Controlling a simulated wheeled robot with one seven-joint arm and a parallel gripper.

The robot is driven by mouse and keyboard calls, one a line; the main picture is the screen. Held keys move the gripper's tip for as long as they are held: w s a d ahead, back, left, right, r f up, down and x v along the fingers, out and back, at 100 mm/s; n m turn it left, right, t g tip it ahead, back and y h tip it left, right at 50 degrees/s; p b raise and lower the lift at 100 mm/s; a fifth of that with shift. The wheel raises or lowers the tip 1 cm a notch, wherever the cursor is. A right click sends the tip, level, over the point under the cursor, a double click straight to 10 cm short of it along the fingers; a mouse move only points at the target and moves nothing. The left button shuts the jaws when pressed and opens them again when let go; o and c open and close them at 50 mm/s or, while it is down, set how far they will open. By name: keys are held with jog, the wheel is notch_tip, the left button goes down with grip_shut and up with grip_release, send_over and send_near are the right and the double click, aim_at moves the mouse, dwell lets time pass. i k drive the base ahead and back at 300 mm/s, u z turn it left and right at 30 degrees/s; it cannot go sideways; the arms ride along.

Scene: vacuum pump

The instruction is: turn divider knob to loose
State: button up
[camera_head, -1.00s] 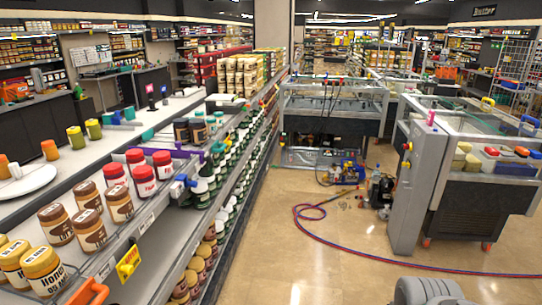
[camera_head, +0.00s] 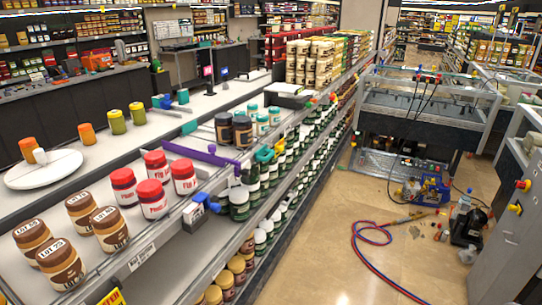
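A purple divider bar (camera_head: 203,153) lies across the shelf top (camera_head: 125,178), behind the red-lidded jars. A teal fitting (camera_head: 265,156) is near its right end at the shelf's front edge. My gripper is not in view.
Red-lidded jars (camera_head: 155,198) and brown-lidded jars (camera_head: 58,264) stand close to the front rail. Dark green jars fill the lower shelf. On the aisle floor lie a red and blue hose (camera_head: 372,262) and a blue pump (camera_head: 433,188). A grey cabinet (camera_head: 512,235) stands right.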

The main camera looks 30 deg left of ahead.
aim_at(246, 172)
jog(key=i, duration=2.5)
jog(key=u, duration=4.75)
